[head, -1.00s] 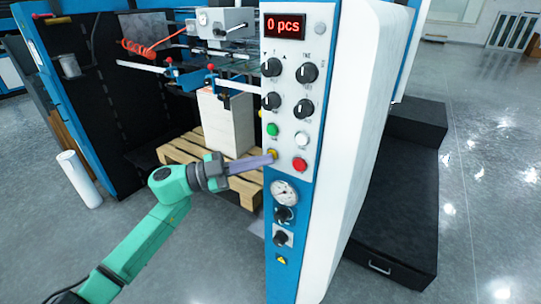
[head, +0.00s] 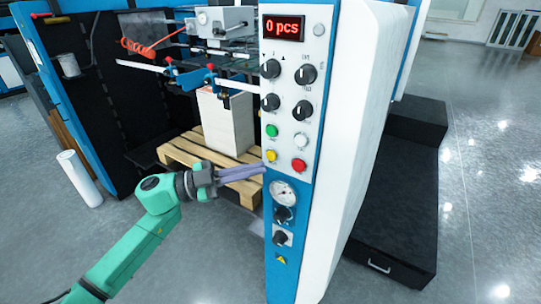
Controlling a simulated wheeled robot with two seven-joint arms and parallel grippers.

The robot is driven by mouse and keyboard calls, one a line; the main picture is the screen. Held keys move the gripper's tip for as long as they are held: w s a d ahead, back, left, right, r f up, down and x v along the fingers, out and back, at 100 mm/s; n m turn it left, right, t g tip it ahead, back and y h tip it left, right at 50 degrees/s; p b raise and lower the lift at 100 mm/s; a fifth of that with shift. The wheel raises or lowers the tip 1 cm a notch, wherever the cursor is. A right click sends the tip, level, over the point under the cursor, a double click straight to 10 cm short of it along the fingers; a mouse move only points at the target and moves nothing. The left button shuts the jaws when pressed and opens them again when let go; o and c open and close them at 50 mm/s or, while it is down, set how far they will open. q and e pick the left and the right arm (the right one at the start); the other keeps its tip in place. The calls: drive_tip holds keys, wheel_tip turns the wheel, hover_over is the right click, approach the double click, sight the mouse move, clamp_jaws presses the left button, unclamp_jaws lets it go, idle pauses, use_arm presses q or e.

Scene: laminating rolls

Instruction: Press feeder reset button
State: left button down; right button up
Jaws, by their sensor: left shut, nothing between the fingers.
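The control panel (head: 289,120) of the feeder faces me, with a display (head: 283,27) reading "0 pcs". Below its dark knobs are a green button (head: 271,131), a white button (head: 301,141), a yellow button (head: 271,156) and a red button (head: 299,165). Their labels are too small to read. My left gripper (head: 262,171) is shut and empty, its fingertips just below and left of the yellow button. I cannot tell whether they touch the panel edge. The yellow button is fully visible. My right gripper is out of view.
A pressure gauge (head: 284,193) and more knobs sit lower on the panel. Behind my left arm, a paper stack (head: 225,122) stands on a wooden pallet (head: 183,152). A white roll (head: 79,179) stands on the floor at left. A black step (head: 392,225) lies at right.

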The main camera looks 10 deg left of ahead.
use_arm(q)
drive_tip(key=s, duration=0.1)
drive_tip(key=s+a, duration=0.1)
drive_tip(key=s, duration=0.1)
drive_tip(key=shift+s+a, duration=0.15)
drive_tip(key=shift+s, duration=0.05)
idle(0.3)
